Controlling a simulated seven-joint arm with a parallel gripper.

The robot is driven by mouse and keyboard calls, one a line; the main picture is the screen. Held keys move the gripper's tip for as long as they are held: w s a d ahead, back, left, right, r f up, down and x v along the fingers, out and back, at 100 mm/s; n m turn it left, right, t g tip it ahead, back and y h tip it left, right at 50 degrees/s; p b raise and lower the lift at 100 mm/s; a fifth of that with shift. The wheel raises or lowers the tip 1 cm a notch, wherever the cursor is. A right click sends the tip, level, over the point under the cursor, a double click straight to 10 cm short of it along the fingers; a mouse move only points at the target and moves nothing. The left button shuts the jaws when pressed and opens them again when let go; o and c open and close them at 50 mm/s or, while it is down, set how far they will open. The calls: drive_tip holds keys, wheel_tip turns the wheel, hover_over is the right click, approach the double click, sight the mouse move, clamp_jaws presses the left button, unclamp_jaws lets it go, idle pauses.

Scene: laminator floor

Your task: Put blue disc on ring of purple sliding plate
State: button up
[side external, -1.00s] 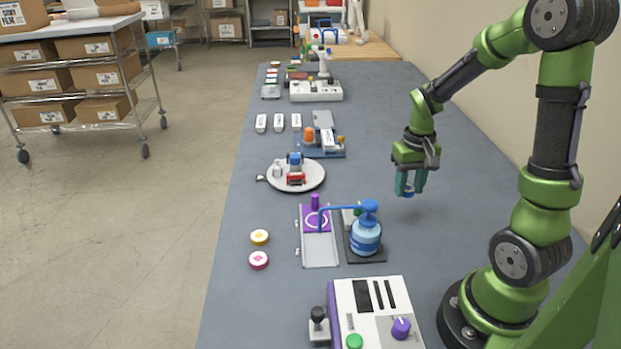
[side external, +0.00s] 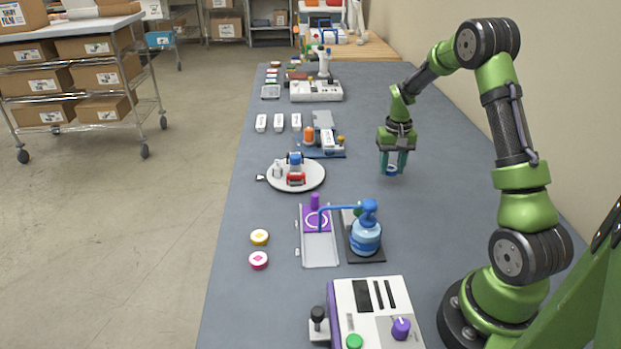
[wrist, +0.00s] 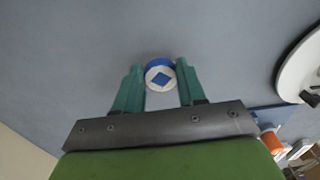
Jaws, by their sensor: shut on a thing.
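My gripper (side external: 392,164) is shut on the blue disc (side external: 391,170) and holds it above the table, right of the round white plate. In the wrist view the blue disc (wrist: 160,76) sits between the two teal fingertips (wrist: 161,84), its white face with a blue diamond toward the camera. The purple sliding plate (side external: 324,225) with a white ring is at the far end of a clear track (side external: 319,250), nearer the camera than my gripper. A purple knob (side external: 315,201) stands at its back edge. A blue spout reaches over the plate from the right.
A blue pump bottle (side external: 366,236) stands on a dark base right of the track. Yellow (side external: 259,237) and pink (side external: 258,260) discs lie left of it. The round white plate (side external: 316,178) bears small items. A white-purple machine (side external: 378,315) is in front. Table right of the plate is clear.

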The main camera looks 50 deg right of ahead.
sight(390, 168)
drive_tip(key=shift+w+d, duration=0.15)
drive_tip(key=shift+w, duration=0.1)
drive_tip(key=shift+f, duration=1.8)
drive_tip(key=o, duration=1)
drive_tip(key=shift+f, duration=0.15)
